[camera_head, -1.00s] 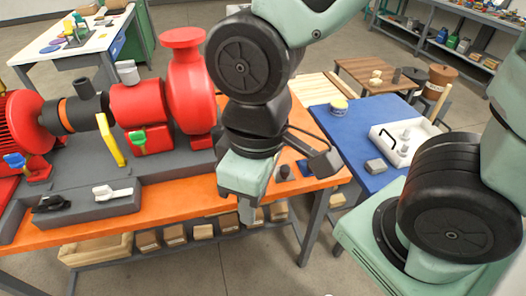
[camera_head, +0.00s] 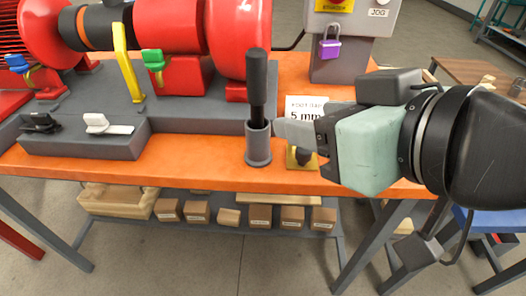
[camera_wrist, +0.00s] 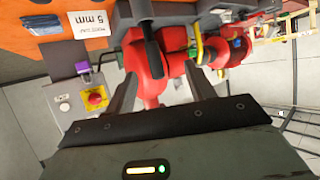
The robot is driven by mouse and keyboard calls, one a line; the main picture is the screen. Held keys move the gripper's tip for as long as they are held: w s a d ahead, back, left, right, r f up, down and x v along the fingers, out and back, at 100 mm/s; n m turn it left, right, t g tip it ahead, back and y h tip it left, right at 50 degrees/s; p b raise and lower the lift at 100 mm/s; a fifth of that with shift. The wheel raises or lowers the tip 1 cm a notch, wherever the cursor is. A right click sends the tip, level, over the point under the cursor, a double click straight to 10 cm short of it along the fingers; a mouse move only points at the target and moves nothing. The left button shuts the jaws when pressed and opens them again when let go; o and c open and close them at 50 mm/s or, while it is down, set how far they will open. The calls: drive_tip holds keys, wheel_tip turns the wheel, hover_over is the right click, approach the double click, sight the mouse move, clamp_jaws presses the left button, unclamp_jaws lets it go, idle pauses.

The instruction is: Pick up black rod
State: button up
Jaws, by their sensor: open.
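The black rod (camera_head: 257,82) stands upright in a grey cylindrical holder (camera_head: 258,148) near the front edge of the orange table. Its lower end is hidden inside the holder. My gripper (camera_head: 281,131) reaches in from the right, roughly level, with its grey fingers close to the holder's right side. In the wrist view my open gripper (camera_wrist: 162,68) has the rod (camera_wrist: 152,55) showing between its two fingers, nearer the left one. I cannot tell whether a finger touches the rod or the holder.
The red pump (camera_head: 238,45) stands behind. A grey box with a purple padlock (camera_head: 330,47) stands at the back right.

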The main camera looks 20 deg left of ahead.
drive_tip(key=w+a+m+t+y+p, duration=0.1)
drive_tip(key=w+a+t+p, duration=0.2)
drive_tip(key=w+a+t, duration=0.1)
drive_tip(key=shift+w+a+f+t+y, duration=0.25)
drive_tip(key=shift+w+t+y, duration=0.2)
drive_tip(key=shift+t, duration=0.35)
drive_tip(key=shift+p, duration=0.7)
